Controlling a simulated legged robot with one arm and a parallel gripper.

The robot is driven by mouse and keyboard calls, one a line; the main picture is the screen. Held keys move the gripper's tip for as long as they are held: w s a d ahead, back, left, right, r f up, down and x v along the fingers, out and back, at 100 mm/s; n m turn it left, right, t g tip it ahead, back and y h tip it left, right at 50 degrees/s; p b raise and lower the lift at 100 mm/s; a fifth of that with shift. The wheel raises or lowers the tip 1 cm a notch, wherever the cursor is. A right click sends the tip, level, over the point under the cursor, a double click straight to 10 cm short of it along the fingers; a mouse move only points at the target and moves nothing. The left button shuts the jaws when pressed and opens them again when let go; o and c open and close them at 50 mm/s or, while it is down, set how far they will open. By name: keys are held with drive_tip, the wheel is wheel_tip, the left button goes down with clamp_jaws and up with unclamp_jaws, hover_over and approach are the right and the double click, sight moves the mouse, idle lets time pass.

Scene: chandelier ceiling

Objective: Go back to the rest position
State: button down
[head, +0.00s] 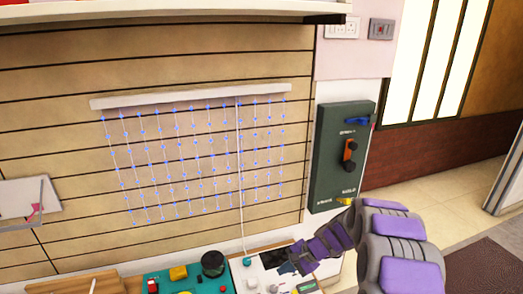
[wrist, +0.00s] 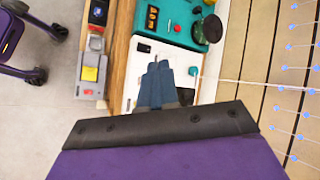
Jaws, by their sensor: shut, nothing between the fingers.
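My gripper (head: 297,262) reaches in from the right in the head view, low over the white panel (head: 262,284) on the counter. In the wrist view its fingers (wrist: 158,68) are shut together with nothing between them, above the same white panel. A white cord (head: 241,180) hangs from the white bar (head: 190,96) to a teal knob (head: 247,261) just left of my gripper. The teal knob also shows in the wrist view (wrist: 193,71), close beside the fingertips and apart from them.
Strands of blue beads (head: 200,150) hang from the bar before the slatted wall. A green control box (head: 340,155) with blue, orange and yellow parts is mounted right of them, close to my arm. A teal panel (head: 160,283) with a dark round knob (head: 213,264) lies left. Open floor (head: 440,170) shows at right.

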drive_tip(key=s+a+r+n+g+h, duration=0.1)
drive_tip(key=s+a+r+n, duration=0.15)
drive_tip(key=s+r, duration=0.65)
drive_tip(key=s+d+r+n+h, duration=0.2)
drive_tip(key=s+d, duration=0.1)
drive_tip(key=s, duration=0.8)
drive_tip(key=s+d+r+n+g+h, duration=0.1)
drive_tip(key=s+d+r+n+h, duration=0.1)
drive_tip(key=s, duration=0.9)
drive_tip(key=s+d+r+n+g+h, duration=0.1)
drive_tip(key=s+d+r+n+h, duration=0.1)
drive_tip(key=s, duration=0.9)
wheel_tip(320, 180, up, 2)
drive_tip(key=shift+d+r+h, duration=0.1)
drive_tip(key=shift+d+h, duration=0.4)
drive_tip(key=shift+d, duration=0.5)
drive_tip(key=c, duration=1.8)
unclamp_jaws()
drive_tip(key=shift+w+n, duration=0.1)
drive_tip(key=shift+n, duration=0.15)
